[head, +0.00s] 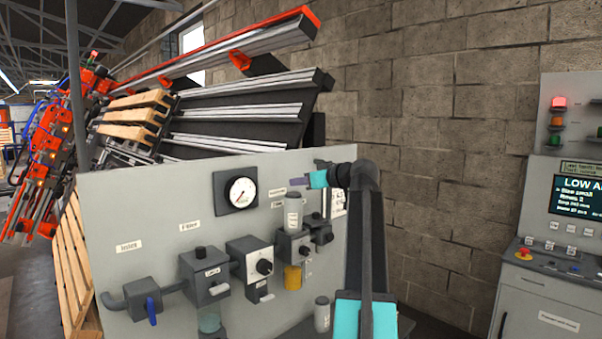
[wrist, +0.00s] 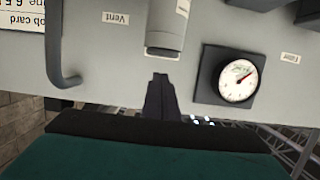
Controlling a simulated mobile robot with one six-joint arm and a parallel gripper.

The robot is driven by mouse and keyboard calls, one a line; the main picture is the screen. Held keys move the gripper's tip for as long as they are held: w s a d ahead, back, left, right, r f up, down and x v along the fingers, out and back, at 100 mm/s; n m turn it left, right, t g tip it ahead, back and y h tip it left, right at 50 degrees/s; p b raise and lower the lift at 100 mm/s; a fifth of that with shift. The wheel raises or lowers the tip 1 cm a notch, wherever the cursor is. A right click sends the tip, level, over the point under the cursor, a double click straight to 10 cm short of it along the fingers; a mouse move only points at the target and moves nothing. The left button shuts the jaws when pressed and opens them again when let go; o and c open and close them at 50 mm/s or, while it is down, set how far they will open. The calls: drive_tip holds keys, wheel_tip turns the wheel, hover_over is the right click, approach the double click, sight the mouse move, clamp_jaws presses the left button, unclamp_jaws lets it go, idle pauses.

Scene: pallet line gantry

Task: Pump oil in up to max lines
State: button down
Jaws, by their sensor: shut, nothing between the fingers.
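My gripper (head: 298,182) is shut and empty in front of the upper right of a grey panel (head: 150,215). Its dark fingertips (wrist: 160,80) show in the wrist view, close to the end of a pale grey cylinder (wrist: 167,22); I cannot tell whether they touch. In the head view a pale cylinder (head: 293,212) stands just below the fingertips, above a dark valve block. An amber oil bowl (head: 292,277) hangs under that block. I cannot make out any max lines.
A round gauge (head: 241,192), also in the wrist view (wrist: 238,82), is left of the gripper. Valve blocks with knobs (head: 249,262) and a blue-lever valve (head: 144,298) project from the panel. A control console (head: 550,230) with a screen stands right. A block wall is behind.

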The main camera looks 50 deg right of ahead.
drive_tip(key=shift+f+p, duration=0.3)
drive_tip(key=shift+f, duration=0.75)
drive_tip(key=shift+f, duration=0.15)
